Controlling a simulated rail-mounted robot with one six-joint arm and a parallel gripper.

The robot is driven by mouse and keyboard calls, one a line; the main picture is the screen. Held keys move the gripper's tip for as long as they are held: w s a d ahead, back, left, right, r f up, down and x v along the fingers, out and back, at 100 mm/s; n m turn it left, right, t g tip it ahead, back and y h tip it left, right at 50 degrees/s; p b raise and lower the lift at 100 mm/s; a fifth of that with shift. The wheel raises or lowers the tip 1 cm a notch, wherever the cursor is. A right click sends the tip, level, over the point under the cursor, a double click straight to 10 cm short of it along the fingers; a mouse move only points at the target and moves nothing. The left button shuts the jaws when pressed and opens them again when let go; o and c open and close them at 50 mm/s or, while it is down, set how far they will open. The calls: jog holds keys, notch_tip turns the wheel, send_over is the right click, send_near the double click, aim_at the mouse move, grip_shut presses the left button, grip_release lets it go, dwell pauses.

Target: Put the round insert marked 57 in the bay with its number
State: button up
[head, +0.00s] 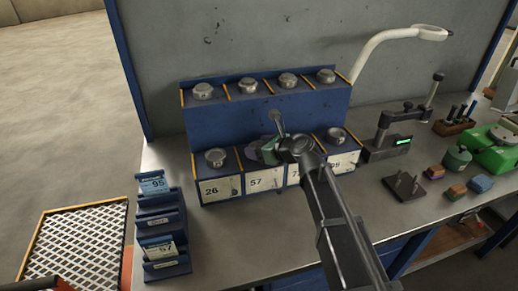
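A blue two-tier rack (265,124) stands on the bench with yellow-edged bays. White labels on its lower front read 26, 57 (265,181), one starting with 7, and one that seems to end in 5. No number is readable on any insert. My gripper (271,138) is at the lower tier, over the 57 bay and the one beside it. My wrist hides much of both bays. I cannot tell whether it holds an insert.
A stepped blue holder (165,222) at the left carries cards reading 95 and 57. A dark stand gauge with a green display (403,141), coloured blocks (455,191) and a green device (495,145) stand at right. A white lamp (395,36) arches behind.

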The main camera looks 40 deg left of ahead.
jog(key=o, duration=0.5)
jog(key=shift+c, duration=0.2)
jog(key=shift+d+r+p, duration=0.15)
jog(key=shift+r+p, duration=0.2)
jog(key=shift+p, duration=0.05)
jog(key=w+p+v, duration=0.1)
jog(key=p+v, duration=0.3)
jog(key=v, duration=0.8)
jog(key=w+d+f+n+h, duration=0.1)
jog(key=d+f+n+h, duration=0.2)
jog(key=d, duration=0.5)
jog(key=d+f+n+h, duration=0.25)
jog(key=d+n, duration=0.25)
jog(key=d, duration=0.4)
jog(key=s+d+f+n+h, duration=0.1)
jog(key=s+d+n+h, duration=0.1)
jog(key=d, duration=0.8)
jog(key=s+d+f+n+h, duration=0.2)
jog(key=d+n, duration=0.3)
jog(key=d, duration=0.5)
jog(key=s+d+f+n+g+h, duration=0.1)
jog(key=s+d+f+n+h, duration=0.1)
jog(key=d, duration=0.8)
jog(key=shift+s+f+n+h, duration=0.2)
jog(key=shift+s+n+h, duration=0.2)
jog(key=shift+n+h, duration=0.6)
